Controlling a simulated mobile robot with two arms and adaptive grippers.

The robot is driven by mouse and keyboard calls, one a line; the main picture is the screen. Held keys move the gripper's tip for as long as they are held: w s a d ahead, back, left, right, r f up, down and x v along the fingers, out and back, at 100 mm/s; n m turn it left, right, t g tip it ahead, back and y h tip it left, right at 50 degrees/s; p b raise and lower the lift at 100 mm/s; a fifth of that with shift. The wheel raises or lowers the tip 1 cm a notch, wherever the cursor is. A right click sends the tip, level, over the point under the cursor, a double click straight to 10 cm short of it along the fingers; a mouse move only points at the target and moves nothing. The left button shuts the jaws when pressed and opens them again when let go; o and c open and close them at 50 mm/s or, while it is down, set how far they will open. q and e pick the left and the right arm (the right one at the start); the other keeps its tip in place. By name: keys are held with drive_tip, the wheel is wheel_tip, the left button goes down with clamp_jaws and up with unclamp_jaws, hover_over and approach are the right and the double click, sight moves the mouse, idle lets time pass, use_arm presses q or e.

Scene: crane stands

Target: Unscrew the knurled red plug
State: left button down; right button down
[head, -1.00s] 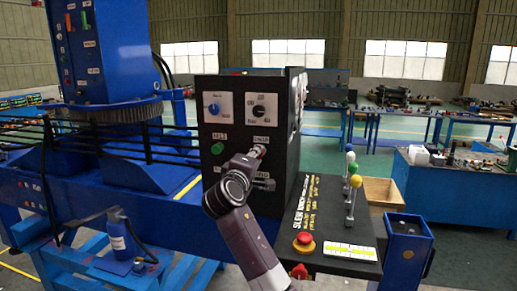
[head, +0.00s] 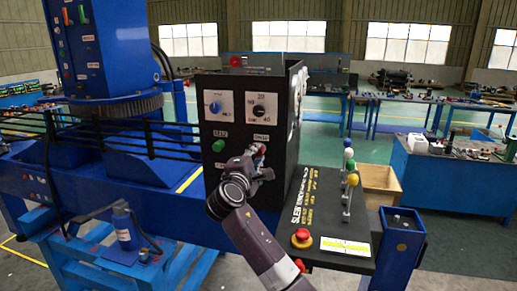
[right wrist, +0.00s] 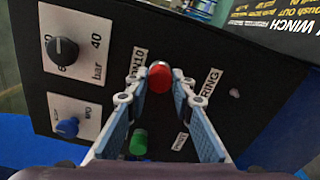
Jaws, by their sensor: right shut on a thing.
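The red plug (right wrist: 160,77) sits on the front face of a black control box (head: 215,125), beside a label ending in "10". Its round red end shows in the right wrist view, too small for me to make out knurling. My right gripper (right wrist: 160,84) has its two fingertips against opposite sides of the plug and is shut on it. In the head view my right gripper (head: 259,160) reaches the box face from below and mostly hides the plug. I do not see my left gripper.
A green button (right wrist: 138,142), a blue knob (right wrist: 68,127) and a black knob (right wrist: 63,50) share the panel. Right of the box stands a console with levers and a red mushroom button (head: 302,238). A blue machine (head: 110,60) with black railings stands left.

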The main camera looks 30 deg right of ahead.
drive_tip(key=shift+f, duration=0.2)
drive_tip(key=n, duration=0.5)
drive_tip(key=shift+a, duration=0.1)
drive_tip(key=shift+n, duration=0.3)
drive_tip(key=n, duration=0.4)
drive_tip(key=shift+n, duration=0.4)
drive_tip(key=c, duration=1.6)
unclamp_jaws()
drive_tip(key=shift+r, duration=0.2)
drive_tip(key=shift+c, duration=0.7)
